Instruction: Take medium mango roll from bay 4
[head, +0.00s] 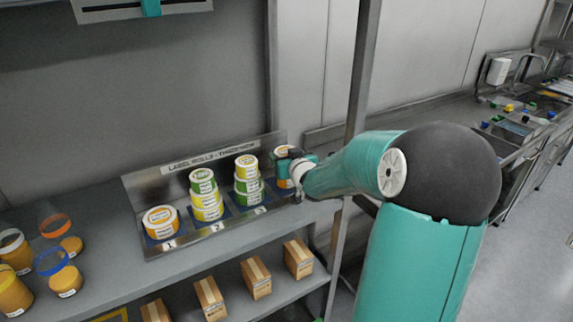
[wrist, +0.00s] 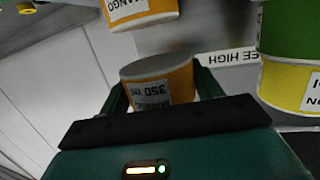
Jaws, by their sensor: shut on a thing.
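The label roll rack (head: 150,190) stands on the shelf, with the numbers 1, 2 and 3 showing. My gripper (head: 288,168) is at its right end, beside the last stack, where the bay number is hidden. Another orange roll (wrist: 140,10) labelled mango shows at the top edge, close to the held one. In the head view, orange (head: 284,183) shows below my gripper and a roll top (head: 283,151) above it.
Bay 1 has one orange roll (head: 160,220). Bays 2 and 3 have green and yellow stacks (head: 206,200) (head: 247,185); bay 3's is close to my gripper's left. A metal post (head: 362,70) stands near my arm. Cartons (head: 255,278) sit on the lower shelf.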

